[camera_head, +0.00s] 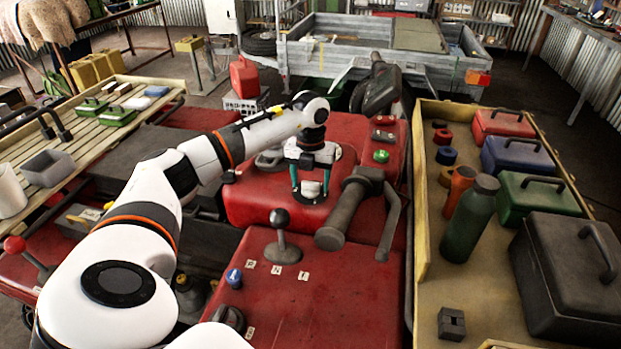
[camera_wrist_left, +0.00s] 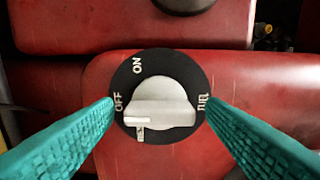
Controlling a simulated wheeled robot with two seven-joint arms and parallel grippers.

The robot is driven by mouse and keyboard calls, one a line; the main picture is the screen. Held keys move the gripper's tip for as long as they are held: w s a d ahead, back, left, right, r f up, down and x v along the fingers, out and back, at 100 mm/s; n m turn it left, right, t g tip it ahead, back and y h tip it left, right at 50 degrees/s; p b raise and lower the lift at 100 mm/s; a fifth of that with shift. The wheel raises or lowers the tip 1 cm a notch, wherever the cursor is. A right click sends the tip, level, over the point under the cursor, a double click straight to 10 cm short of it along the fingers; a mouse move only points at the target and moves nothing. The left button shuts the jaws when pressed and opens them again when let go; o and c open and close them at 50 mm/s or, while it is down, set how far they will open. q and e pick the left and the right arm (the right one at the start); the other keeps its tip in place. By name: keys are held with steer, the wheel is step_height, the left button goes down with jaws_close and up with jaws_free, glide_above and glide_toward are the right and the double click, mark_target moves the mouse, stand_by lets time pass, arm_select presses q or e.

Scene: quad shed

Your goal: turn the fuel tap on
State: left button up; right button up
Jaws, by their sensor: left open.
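The fuel tap (camera_wrist_left: 165,105) is a pale grey knob on a round black plate on red bodywork. In the left wrist view, ON is at upper left, OFF at left, RES at lower left and FUEL at right. In the head view, the tap (camera_head: 311,187) sits below my left gripper (camera_head: 311,190). My right gripper is out of view.
A black-knobbed lever (camera_head: 281,235) and a dark handlebar grip (camera_head: 343,215) stand near the tap. A green button (camera_head: 381,156) is to its right. A yellow-edged tray (camera_head: 423,200) with toolboxes and a bottle stands at right, and a slatted rack (camera_head: 90,140) at left.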

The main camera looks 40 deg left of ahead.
arm_select(q)
steer(key=shift+c, duration=0.2)
steer(key=c, duration=0.9)
steer(key=shift+c, duration=0.2)
steer(key=shift+m, duration=0.3)
steer(key=m, duration=0.5)
steer(key=m+b, duration=0.1)
steer(key=m, duration=0.5)
steer(key=shift+m, duration=0.3)
steer(key=o, duration=1)
